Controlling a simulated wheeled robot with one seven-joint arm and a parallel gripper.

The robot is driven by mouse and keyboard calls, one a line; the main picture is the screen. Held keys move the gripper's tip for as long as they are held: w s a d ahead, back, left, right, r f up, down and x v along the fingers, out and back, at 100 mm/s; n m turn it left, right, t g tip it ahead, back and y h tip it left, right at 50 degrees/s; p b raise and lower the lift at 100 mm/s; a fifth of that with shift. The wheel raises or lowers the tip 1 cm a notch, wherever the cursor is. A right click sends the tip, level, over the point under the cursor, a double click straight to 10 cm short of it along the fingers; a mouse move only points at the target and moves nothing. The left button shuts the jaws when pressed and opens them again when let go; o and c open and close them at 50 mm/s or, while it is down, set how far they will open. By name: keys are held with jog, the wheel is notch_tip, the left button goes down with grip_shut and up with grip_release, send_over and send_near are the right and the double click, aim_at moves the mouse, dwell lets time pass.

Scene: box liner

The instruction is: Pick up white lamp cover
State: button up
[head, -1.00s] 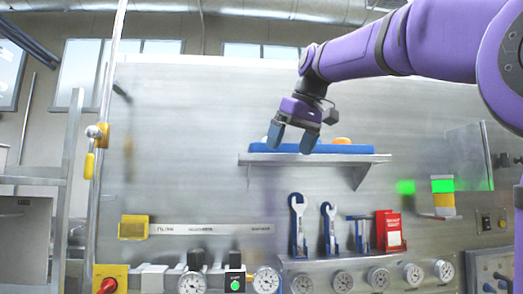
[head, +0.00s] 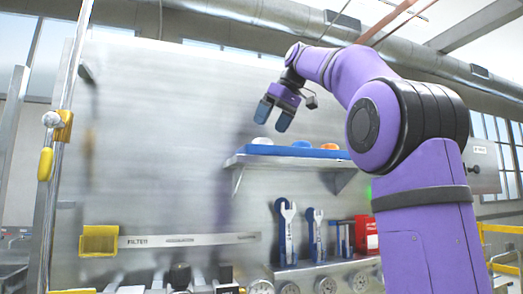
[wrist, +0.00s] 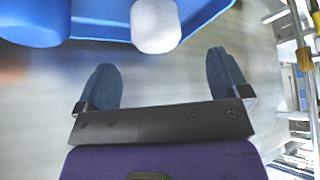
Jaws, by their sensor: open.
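A small white rounded cover (head: 262,141) sits at the left end of a blue tray (head: 285,151) on the wall shelf. My gripper (head: 274,116) is above the tray's left part, fingers pointing down, open and empty. In the wrist view, a white cover (wrist: 155,25) lies on the blue tray (wrist: 100,22), beyond the gap between my open fingers (wrist: 160,82), apart from them. The top of this cover is cut off by the picture edge.
The metal shelf (head: 285,163) is fixed to a metal panel. Below it are blue-held wrenches (head: 288,225), a red box (head: 367,236) and gauges (head: 325,285). A vertical pole with yellow fittings (head: 46,163) stands at the left. The air left of the shelf is free.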

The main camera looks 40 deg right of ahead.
aim_at(262, 143)
jog(key=shift+d+x, duration=0.1)
jog(key=shift+x, duration=1.65)
jog(key=shift+d+x, duration=0.15)
jog(key=shift+x, duration=1.6)
jog(key=c, duration=1)
jog(key=shift+r, duration=0.15)
